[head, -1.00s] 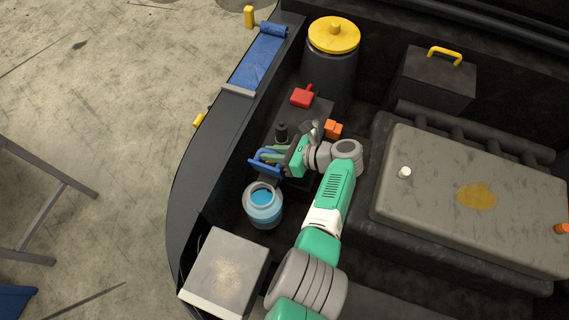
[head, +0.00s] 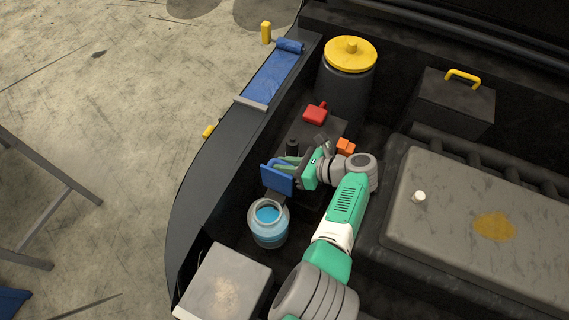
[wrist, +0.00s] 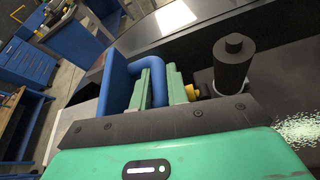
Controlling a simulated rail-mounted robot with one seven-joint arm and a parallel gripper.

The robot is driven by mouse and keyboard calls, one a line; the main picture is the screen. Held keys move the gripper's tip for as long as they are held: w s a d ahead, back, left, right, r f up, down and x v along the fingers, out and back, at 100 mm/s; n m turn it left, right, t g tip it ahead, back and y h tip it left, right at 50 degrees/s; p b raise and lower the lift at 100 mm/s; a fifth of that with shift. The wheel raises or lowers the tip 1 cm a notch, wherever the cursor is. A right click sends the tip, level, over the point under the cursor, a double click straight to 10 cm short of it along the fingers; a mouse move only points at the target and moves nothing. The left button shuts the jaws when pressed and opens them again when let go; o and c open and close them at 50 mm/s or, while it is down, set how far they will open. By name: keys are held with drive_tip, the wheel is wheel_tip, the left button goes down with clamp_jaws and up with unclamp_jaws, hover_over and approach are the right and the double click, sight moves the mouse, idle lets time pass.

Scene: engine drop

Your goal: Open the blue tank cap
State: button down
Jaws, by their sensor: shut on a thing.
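The blue tank (head: 268,232) stands upright in the bay in the head view, with its round mouth open and bright blue liquid showing inside. The blue cap (head: 278,181) is off the mouth, tilted up behind and above it. My gripper (head: 293,167) is shut on the cap. In the wrist view, the green fingers (wrist: 158,88) grip the cap's rounded blue handle, and the flat blue plate (wrist: 117,82) of the cap shows at their left. I cannot tell whether the cap still joins the tank by the dark piece between them.
A black post (wrist: 232,64) rises close to the fingers. A grey box (head: 226,285) stands in front of the tank, and a yellow-lidded drum (head: 347,90) at the back. A red part (head: 315,114) and an orange part (head: 346,147) lie behind my gripper. A large grey block (head: 455,190) fills the right.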

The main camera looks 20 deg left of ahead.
drive_tip(key=c, duration=1.6)
unclamp_jaws()
drive_tip(key=shift+c, duration=0.2)
drive_tip(key=p+v, duration=0.1)
drive_tip(key=v, duration=0.7)
